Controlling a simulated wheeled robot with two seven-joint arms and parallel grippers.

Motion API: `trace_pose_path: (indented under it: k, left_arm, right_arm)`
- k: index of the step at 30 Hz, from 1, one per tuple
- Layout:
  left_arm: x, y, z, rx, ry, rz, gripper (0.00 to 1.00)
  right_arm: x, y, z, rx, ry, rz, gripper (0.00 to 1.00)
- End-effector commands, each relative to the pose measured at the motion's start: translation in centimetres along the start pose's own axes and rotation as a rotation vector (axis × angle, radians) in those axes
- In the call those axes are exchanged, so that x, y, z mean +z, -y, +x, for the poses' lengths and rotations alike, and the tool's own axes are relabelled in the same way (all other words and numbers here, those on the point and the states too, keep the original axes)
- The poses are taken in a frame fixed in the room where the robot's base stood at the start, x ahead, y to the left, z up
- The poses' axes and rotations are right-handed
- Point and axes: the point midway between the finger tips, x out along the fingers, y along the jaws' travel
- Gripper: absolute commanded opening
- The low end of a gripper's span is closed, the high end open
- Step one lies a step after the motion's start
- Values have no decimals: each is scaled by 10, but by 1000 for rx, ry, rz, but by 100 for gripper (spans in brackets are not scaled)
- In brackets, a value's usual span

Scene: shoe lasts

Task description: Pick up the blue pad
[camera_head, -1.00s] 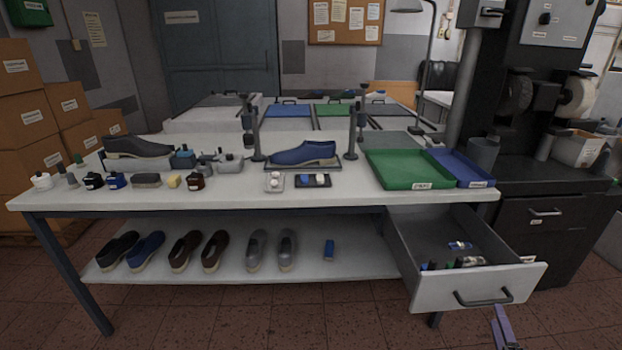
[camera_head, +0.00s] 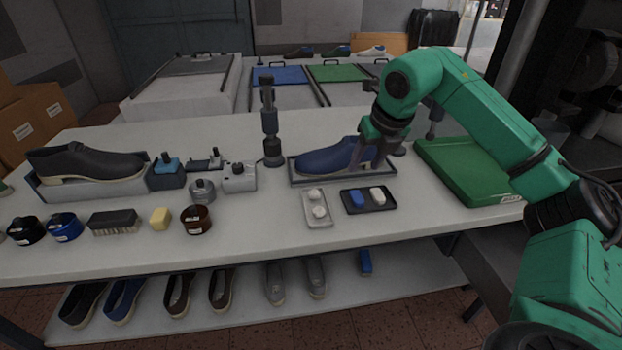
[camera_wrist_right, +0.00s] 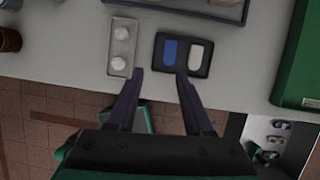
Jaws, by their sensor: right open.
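The blue pad (camera_head: 357,200) lies beside a white pad (camera_head: 378,195) in a small black tray (camera_head: 369,209) near the table's front. In the right wrist view the blue pad (camera_wrist_right: 170,52) is in the tray's left half, just beyond the fingertips. My right gripper (camera_head: 370,164) points down above the table, in front of the blue shoe in the head view. In the wrist view its fingers (camera_wrist_right: 160,74) are apart with nothing between them. My left gripper is not in view.
A light tray (camera_head: 317,209) with two round white pieces sits left of the black tray. A blue shoe (camera_head: 328,160) on a stand is behind. A green tray (camera_head: 455,170) is to the right. Another blue block (camera_head: 365,263) lies on the lower shelf. An open drawer (camera_wrist_right: 272,135) is below right.

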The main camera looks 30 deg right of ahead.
Motion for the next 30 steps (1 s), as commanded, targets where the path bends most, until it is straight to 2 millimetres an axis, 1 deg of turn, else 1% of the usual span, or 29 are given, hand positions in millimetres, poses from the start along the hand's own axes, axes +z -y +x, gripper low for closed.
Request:
trace_pose_path:
  k: [1,2,5,6,10,12,14,17,20,21,24,26,30]
  left_arm:
    - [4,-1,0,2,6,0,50]
    - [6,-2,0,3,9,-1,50]
    - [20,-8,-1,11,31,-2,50]
    - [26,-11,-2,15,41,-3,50]
    - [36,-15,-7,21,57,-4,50]
    - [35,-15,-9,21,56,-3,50]
    - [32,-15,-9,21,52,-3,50]
    - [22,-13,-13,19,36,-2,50]
    - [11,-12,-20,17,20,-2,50]
    - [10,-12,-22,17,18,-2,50]
    - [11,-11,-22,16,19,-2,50]
    - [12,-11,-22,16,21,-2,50]
    - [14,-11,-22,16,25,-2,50]
  right_arm:
    - [0,14,-1,-39,-1,14,51]
    - [0,17,1,-50,-2,17,51]
    - [-1,18,20,-54,-6,15,51]
    - [-1,18,30,-53,-7,15,51]
    - [-1,19,64,-49,-6,15,51]
    - [0,19,78,-48,-5,15,51]
    - [0,19,86,-47,-3,14,51]
    - [-1,20,98,-48,-3,14,51]
    - [-3,20,116,-47,-5,13,51]
    - [-4,21,125,-46,-5,14,51]
    - [-4,21,140,-45,-3,15,51]
    - [-4,21,143,-44,-1,14,51]
    - [-4,21,144,-44,0,14,51]
